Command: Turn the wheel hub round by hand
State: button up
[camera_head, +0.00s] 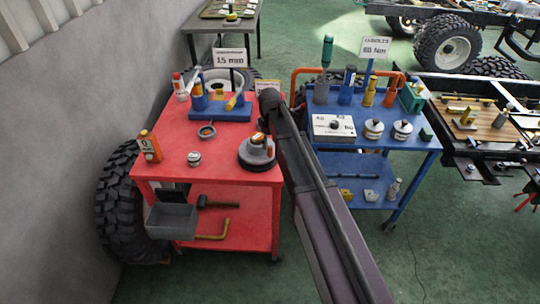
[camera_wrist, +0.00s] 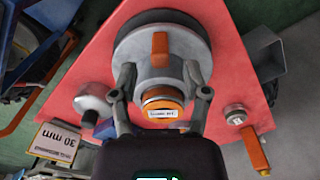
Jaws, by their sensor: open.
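The wheel hub (camera_head: 257,153) is a round grey disc on a dark base. It sits on the right side of the red cart top (camera_head: 220,135). In the wrist view the hub (camera_wrist: 135,48) fills the upper middle, with an orange block (camera_wrist: 160,47) on its face and an orange labelled cap (camera_wrist: 161,101) at its near side. My gripper (camera_wrist: 160,78) is open, its fingers on either side of the hub's near part. I cannot tell whether they touch it. In the head view my gripper cannot be made out clearly beside my arm.
A blue stand with a sign (camera_head: 230,58) is behind. A blue cart (camera_head: 400,139) stands to the right, with green floor between and in front.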

aim_at(270, 147)
jog(key=shift+f+b, duration=2)
jog(key=shift+f, duration=0.3)
grip_shut()
